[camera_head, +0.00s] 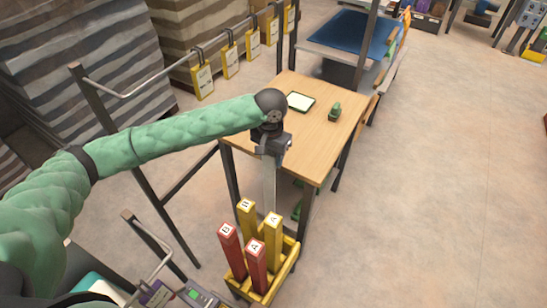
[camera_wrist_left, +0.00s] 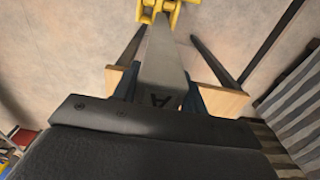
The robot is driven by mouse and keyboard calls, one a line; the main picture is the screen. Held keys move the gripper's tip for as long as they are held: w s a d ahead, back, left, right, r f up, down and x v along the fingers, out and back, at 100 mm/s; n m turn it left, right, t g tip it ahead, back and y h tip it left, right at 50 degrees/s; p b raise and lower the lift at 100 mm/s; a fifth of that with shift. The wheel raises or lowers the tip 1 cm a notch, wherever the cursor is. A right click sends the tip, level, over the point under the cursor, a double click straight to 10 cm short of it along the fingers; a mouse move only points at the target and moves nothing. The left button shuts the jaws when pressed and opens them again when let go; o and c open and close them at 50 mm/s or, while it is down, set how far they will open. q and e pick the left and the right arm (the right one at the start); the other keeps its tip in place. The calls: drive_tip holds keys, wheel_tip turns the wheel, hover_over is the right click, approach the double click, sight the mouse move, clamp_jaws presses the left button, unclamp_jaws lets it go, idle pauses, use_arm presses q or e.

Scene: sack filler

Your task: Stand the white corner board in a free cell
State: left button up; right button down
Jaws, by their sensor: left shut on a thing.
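The white corner board (camera_head: 269,185) hangs nearly upright from my left gripper (camera_head: 271,152), which is shut on its upper end. In the left wrist view the board (camera_wrist_left: 163,62) runs away from the fingers (camera_wrist_left: 160,100), with a dark letter A near the grip. The yellow rack (camera_head: 284,277) stands on the floor below, holding red boards (camera_head: 231,252) and yellow boards (camera_head: 273,240) upright. The board's lower end meets the back of the yellow boards in the picture; I cannot tell whether it is inside a cell. Part of the rack (camera_wrist_left: 160,9) shows past the board's far end.
A wooden table (camera_head: 310,135) stands just behind the gripper, with a white-topped tray (camera_head: 300,101) and a small green object (camera_head: 334,112) on it. A metal rail (camera_head: 150,90) with yellow tags runs at the left. Open floor (camera_head: 430,200) lies to the right.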

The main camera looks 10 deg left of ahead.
use_arm(q)
drive_tip(key=shift+w+a+p, duration=0.2)
drive_tip(key=shift+a+p, duration=0.25)
drive_tip(key=shift+a, duration=0.2)
drive_tip(key=shift+w+a+f+p, duration=0.15)
drive_tip(key=shift+a+p, duration=0.1)
drive_tip(key=shift+a, duration=0.3)
drive_tip(key=shift+w+a+f+p, duration=0.15)
drive_tip(key=shift+a+p, duration=0.1)
drive_tip(key=shift+a, duration=0.3)
use_arm(e)
drive_tip(key=shift+s+a+r, duration=0.15)
drive_tip(key=shift+r, duration=0.3)
drive_tip(key=shift+s+a+r, duration=0.15)
drive_tip(key=shift+r, duration=0.25)
use_arm(q)
drive_tip(key=shift+s+f+p, duration=0.1)
drive_tip(key=shift+f+p, duration=0.1)
drive_tip(key=shift+p, duration=0.3)
use_arm(e)
drive_tip(key=shift+r, duration=0.5)
use_arm(q)
drive_tip(key=shift+f, duration=0.1)
